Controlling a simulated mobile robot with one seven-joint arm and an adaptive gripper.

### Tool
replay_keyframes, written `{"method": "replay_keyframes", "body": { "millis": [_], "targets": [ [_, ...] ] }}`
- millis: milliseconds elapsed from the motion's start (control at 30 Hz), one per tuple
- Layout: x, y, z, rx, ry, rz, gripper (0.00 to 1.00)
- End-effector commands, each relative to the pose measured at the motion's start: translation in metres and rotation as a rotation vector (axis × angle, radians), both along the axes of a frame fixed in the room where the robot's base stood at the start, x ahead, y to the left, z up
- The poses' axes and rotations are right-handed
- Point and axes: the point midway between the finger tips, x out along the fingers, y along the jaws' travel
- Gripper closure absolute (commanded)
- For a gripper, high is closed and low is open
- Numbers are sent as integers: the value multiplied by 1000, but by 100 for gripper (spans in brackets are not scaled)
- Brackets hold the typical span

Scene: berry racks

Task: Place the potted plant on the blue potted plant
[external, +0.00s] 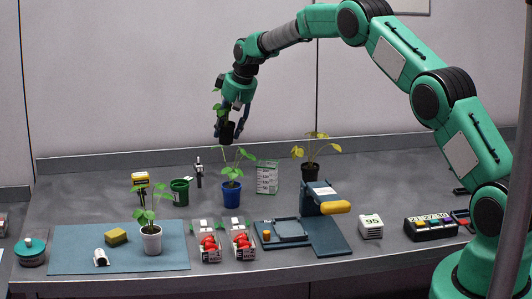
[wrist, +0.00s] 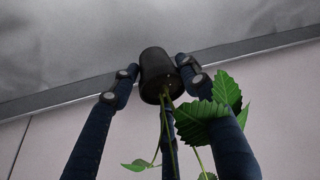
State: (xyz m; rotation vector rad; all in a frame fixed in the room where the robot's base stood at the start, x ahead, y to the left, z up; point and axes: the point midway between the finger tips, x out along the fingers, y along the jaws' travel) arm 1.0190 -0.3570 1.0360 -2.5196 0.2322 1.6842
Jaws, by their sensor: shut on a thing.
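My gripper (external: 232,117) is shut on a potted plant in a small black pot (external: 227,132). It holds the plant in the air above the bench, just above and a little left of the blue potted plant. In the wrist view, the black pot (wrist: 156,72) sits between the fingertips of my gripper (wrist: 158,74), and its green leaves (wrist: 213,120) hang along the fingers. The blue potted plant (external: 231,194) stands upright at the middle of the bench, its leaves reaching up close below the held pot. The blue plant is not visible in the wrist view.
A white potted plant (external: 151,238) stands on a blue mat (external: 75,245) at left. A black-potted yellowish plant (external: 311,171) is at back right. A green cup (external: 180,192), berry punnets (external: 243,244) and a scale (external: 318,237) surround the blue pot on the grey bench (external: 385,190).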

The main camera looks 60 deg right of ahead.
Motion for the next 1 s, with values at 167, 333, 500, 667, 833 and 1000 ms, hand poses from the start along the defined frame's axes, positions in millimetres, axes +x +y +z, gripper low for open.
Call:
{"method": "replay_keyframes", "body": {
  "millis": [167,333,500,667,833,1000],
  "targets": [
    [-1,1,1,0,-1,0,83],
    [-5,7,4,-1,0,1,83],
    [-18,19,7,-2,3,1,83],
    [-36,38,12,-3,6,1,83],
    [-60,60,16,-4,11,3,83],
    [-87,81,20,-5,12,4,83]
  ]
}}
